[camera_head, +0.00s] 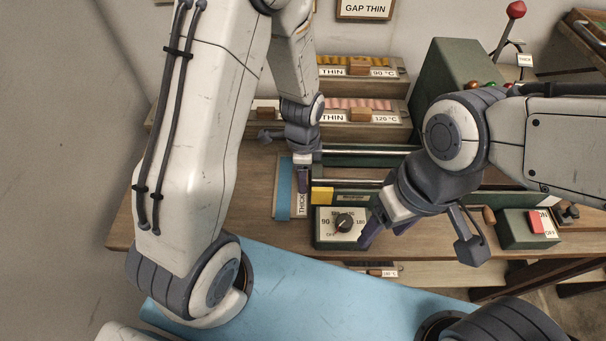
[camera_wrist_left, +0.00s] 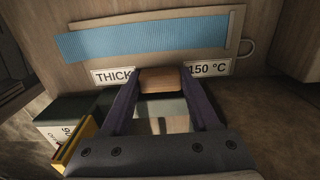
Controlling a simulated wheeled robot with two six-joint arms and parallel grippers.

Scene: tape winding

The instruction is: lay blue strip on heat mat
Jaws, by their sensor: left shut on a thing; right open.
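The blue strip (camera_wrist_left: 145,38) lies flat along a tray (camera_wrist_left: 240,22) labelled THICK and 150 °C. In the head view the strip (camera_head: 284,188) is at the left of the machine, on the bench. My left gripper (camera_wrist_left: 162,82) is shut on the tray's wooden handle (camera_wrist_left: 162,74), between the two labels. In the head view my left gripper (camera_head: 303,180) is partly hidden by its wrist. My right gripper (camera_head: 385,232) is open and empty, just right of the dial box. I cannot clearly make out the heat mat.
The dial box (camera_head: 325,239) has a yellow block (camera_head: 321,195) behind it. Metal rails (camera_head: 365,150) run across the bench. THIN trays at 90 °C (camera_head: 340,72) and 120 °C (camera_head: 340,118) stand at the back. A green switch box (camera_head: 515,238) with a red switch is at the right.

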